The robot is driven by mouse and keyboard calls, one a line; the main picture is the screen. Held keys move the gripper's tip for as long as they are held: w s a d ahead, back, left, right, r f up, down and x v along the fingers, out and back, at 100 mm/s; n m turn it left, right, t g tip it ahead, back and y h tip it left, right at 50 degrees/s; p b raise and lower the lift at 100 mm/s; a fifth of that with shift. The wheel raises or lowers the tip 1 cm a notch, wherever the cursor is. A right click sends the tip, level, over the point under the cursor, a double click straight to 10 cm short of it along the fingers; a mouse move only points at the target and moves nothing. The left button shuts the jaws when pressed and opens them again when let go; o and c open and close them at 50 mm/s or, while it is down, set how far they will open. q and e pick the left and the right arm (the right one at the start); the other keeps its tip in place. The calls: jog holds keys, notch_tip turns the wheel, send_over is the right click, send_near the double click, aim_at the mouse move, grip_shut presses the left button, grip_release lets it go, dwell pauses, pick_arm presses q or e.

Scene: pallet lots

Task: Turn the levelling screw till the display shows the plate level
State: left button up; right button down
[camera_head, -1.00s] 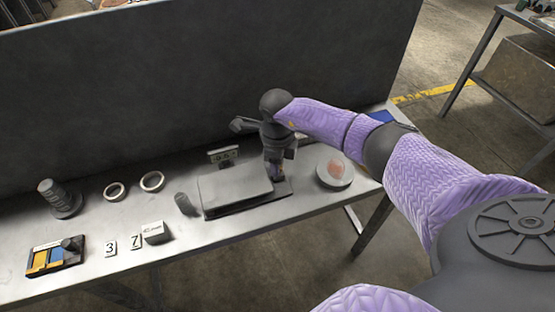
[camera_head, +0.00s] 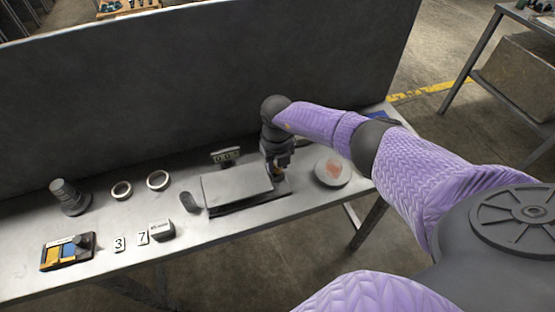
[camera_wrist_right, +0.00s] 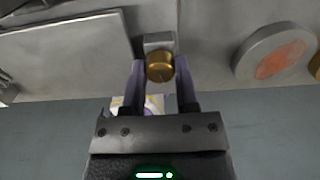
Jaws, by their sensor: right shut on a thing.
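The flat grey plate (camera_head: 236,183) lies on its dark base on the metal bench, and its corner shows in the right wrist view (camera_wrist_right: 70,55). The small display (camera_head: 226,156) stands behind it; its digits are too small to read. The brass levelling screw (camera_wrist_right: 159,67) is at the plate's right end, seen from above in the right wrist view. My right gripper (camera_wrist_right: 160,75) is shut on the screw, one finger on each side; in the head view the gripper (camera_head: 279,172) reaches down there and hides the screw. My left gripper is out of view.
A round grey dish (camera_head: 345,180) with a reddish patch sits close right of the gripper. A dark cylinder (camera_head: 188,202) stands left of the plate. Further left are two rings, a stacked dark piece (camera_head: 68,197), number cards and a small box (camera_head: 161,230). A dark panel (camera_head: 200,90) closes the back.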

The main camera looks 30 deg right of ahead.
jog(key=shift+r+m+p, duration=0.1)
jog(key=shift+m+p, duration=0.25)
jog(key=shift+m, duration=0.75)
jog(key=shift+c, duration=1.8)
grip_release()
notch_tip(320, 180, up, 10)
jog(key=p, duration=0.4)
